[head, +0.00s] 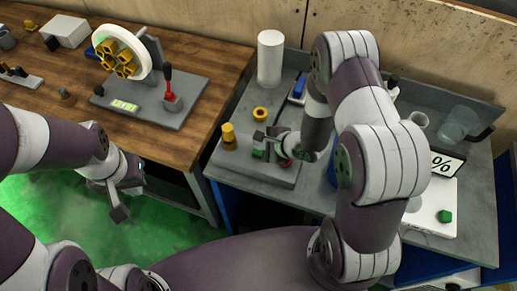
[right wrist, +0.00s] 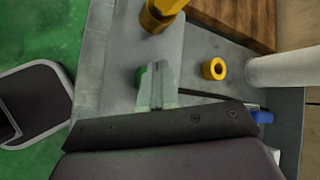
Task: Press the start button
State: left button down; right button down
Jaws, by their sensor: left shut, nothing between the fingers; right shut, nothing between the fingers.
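The grey control block (head: 262,175) lies at the near left corner of the grey bench. A green button (head: 258,153) and a red button (head: 285,162) show on it, both partly covered by my right gripper. My right gripper (head: 264,139) is shut and empty, just above the green button. In the right wrist view its fingertips (right wrist: 158,72) are together, and the green button (right wrist: 140,77) shows beside and partly behind them. I cannot tell whether they touch. My left gripper (head: 118,198) is shut and empty, over the green floor by the wooden table.
A yellow cylindrical part (head: 228,137) stands at the block's left end, and a yellow ring (head: 260,114) lies behind. A white cylinder (head: 270,57) stands at the back. A white scale (head: 433,212) with a green nut is at right. The wooden table (head: 200,62) carries a fixture.

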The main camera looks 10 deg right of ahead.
aim_at(261, 152)
jog(key=shift+f, duration=0.1)
jog(key=shift+f, duration=0.35)
jog(key=shift+f+b, duration=0.3)
jog(key=shift+f, duration=0.25)
dwell(0.8)
dwell(0.4)
jog(key=shift+r+p, duration=0.95)
jog(key=shift+p, duration=0.2)
notch_tip(261, 152, up, 5)
jog(key=p, duration=0.5)
jog(key=shift+r+p, duration=0.15)
jog(key=shift+p, duration=0.15)
